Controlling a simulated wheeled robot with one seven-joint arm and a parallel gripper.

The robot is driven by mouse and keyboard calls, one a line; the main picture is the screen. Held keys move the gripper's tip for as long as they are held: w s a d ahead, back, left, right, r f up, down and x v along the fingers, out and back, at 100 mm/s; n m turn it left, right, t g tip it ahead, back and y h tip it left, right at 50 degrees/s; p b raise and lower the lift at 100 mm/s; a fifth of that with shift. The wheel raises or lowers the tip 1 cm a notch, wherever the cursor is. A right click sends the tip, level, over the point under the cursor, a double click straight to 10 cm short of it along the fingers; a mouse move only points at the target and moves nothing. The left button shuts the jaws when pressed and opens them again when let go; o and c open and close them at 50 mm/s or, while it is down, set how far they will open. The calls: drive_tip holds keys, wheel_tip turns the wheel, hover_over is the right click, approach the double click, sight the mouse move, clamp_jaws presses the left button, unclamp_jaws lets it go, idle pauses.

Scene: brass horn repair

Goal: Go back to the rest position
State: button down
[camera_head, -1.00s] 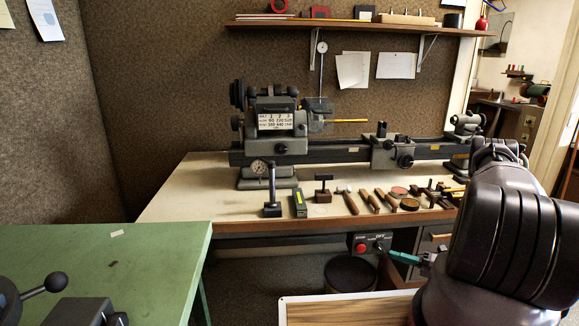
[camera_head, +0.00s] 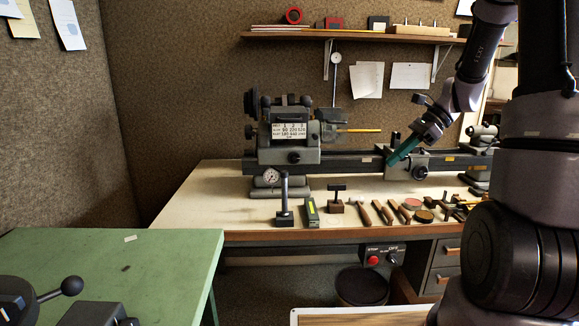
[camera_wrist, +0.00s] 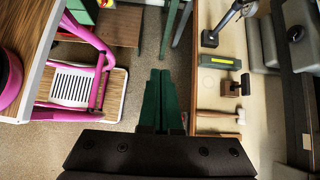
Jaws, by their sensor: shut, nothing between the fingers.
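My gripper (camera_head: 403,152) has green fingers and is in the head view, raised in front of the lathe (camera_head: 290,140) on the workbench. Its fingers point down and to the left. In the wrist view the green fingers (camera_wrist: 160,100) lie together, shut and empty. They are over the gap beside the bench's front edge and touch nothing that I can see. My arm fills the right side of the head view and hides part of the bench.
Several hand tools (camera_head: 385,212) lie along the bench front. A green table (camera_head: 130,265) stands at left. A wall shelf (camera_head: 350,38) hangs above. A pink-framed thing (camera_wrist: 85,75) and a wooden surface show at left in the wrist view. A round stool (camera_head: 362,287) is under the bench.

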drive_tip(key=s+a+r+n+t+h, duration=0.3)
drive_tip(key=s+r+n+t+h, duration=0.3)
drive_tip(key=s+r+n, duration=0.7)
drive_tip(key=s+r+t, duration=0.1)
drive_tip(key=s+r, duration=0.1)
drive_tip(key=s, duration=0.2)
drive_tip(key=shift+r+h, duration=0.15)
drive_tip(key=shift+h, duration=0.15)
idle(3.8)
